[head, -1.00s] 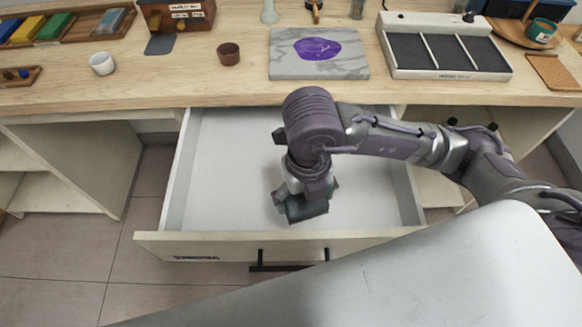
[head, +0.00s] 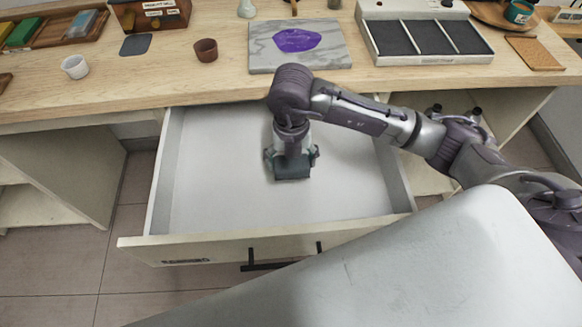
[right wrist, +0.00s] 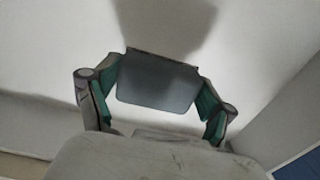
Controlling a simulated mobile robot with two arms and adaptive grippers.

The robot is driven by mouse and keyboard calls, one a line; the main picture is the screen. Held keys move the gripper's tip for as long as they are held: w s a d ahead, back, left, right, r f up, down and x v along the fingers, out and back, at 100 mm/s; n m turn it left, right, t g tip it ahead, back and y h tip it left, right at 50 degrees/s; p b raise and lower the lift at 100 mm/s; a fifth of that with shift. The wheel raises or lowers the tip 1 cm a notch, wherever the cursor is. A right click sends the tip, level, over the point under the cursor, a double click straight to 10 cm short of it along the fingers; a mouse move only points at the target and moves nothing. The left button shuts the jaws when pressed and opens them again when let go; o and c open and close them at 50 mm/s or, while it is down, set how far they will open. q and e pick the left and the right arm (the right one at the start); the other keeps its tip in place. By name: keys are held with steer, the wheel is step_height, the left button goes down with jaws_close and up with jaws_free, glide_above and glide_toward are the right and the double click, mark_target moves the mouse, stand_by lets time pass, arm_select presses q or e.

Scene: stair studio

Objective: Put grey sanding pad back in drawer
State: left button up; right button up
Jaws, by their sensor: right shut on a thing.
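The grey sanding pad (head: 292,170) is a dark grey flat slab in my right gripper (head: 291,157), over the inside of the open drawer (head: 245,205). In the right wrist view the pad (right wrist: 157,84) sits between the two green-lined fingers of the gripper (right wrist: 160,78), which are shut on its side edges. A shadow lies on the pale drawer floor beyond it. I cannot tell whether the pad touches the floor. The drawer is pulled out and otherwise looks empty. My left gripper is not in view.
The wooden worktop (head: 215,88) lies above the drawer. It holds a marble slab (head: 345,58) with a purple patch, a brown cup (head: 206,50), a white cup (head: 75,67), a flat grey square (head: 135,44) and a compartment tray (head: 430,60). The drawer front (head: 215,248) and sides surround the gripper.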

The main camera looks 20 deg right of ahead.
mark_target(291, 170)
steer(key=shift+f, duration=2.05)
steer(key=shift+f, duration=0.15)
steer(key=o, duration=1)
steer(key=shift+c, duration=0.2)
step_height(291, 170, up, 12)
steer(key=shift+r, duration=0.2)
